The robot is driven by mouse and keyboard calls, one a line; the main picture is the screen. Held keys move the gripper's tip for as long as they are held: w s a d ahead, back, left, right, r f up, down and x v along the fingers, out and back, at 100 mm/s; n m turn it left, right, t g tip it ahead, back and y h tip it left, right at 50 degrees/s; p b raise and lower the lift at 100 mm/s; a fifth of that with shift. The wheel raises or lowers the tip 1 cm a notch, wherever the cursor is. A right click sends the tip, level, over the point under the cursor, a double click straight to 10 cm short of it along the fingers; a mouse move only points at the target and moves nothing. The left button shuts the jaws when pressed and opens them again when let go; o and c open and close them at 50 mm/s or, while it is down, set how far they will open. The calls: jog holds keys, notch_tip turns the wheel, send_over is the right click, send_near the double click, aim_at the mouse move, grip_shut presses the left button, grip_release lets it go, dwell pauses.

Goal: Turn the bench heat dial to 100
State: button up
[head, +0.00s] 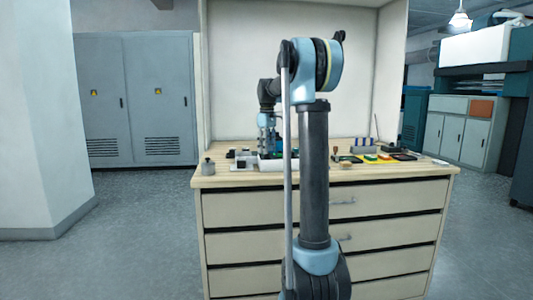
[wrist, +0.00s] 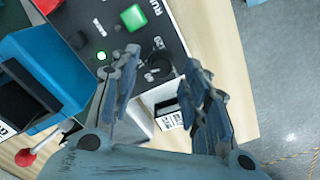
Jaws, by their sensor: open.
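In the wrist view a dark control panel (wrist: 172,35) lies under my gripper (wrist: 162,66). A round black dial (wrist: 157,68) shows between the two open fingertips, with a finger on each side; I cannot tell whether either touches it. Its marks and setting are too small to read. The panel also has a green button (wrist: 133,17) beside the word RUN and a small lit lamp (wrist: 101,56). In the head view my gripper (head: 266,148) points down over the bench (head: 230,180), and the dial cannot be made out there.
A blue box-like part (wrist: 45,65) is close left of my fingers in the wrist view, with a red-topped lever (wrist: 25,157) below it. A barcode label (wrist: 170,118) shows below the dial. Coloured pads (head: 372,157) and a small weight-like object (head: 208,167) stand on the bench.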

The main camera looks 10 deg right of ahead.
jog(key=shift+f, duration=0.9)
grip_shut()
jog(key=shift+m, duration=1.1)
grip_release()
